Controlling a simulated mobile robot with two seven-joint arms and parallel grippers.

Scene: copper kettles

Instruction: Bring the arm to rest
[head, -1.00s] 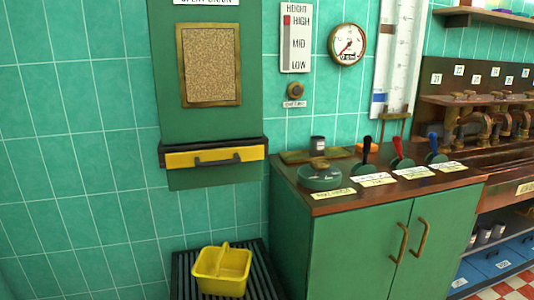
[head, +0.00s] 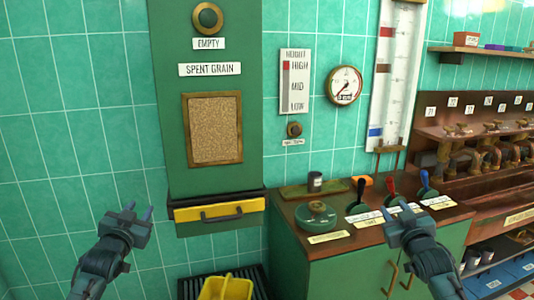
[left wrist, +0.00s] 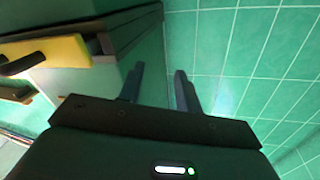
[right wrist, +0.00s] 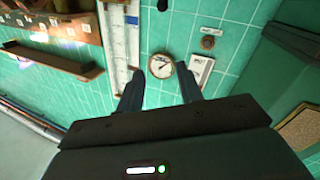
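My left gripper (head: 137,212) is raised at the lower left of the head view, in front of the tiled wall. In the left wrist view its two fingers (left wrist: 158,85) stand apart with nothing between them. My right gripper (head: 395,212) is raised at the lower right of the head view, in front of the green cabinet (head: 345,272). In the right wrist view its fingers (right wrist: 160,90) are apart and empty, with the wall gauge (right wrist: 161,66) showing beyond them.
The cabinet top carries a round green dish (head: 316,216) and several levers, including a red one (head: 391,187). A spent grain panel with a yellow drawer (head: 216,209) is on the wall. A yellow bucket (head: 226,288) stands on a slatted dark stand. Copper taps (head: 484,150) are at right.

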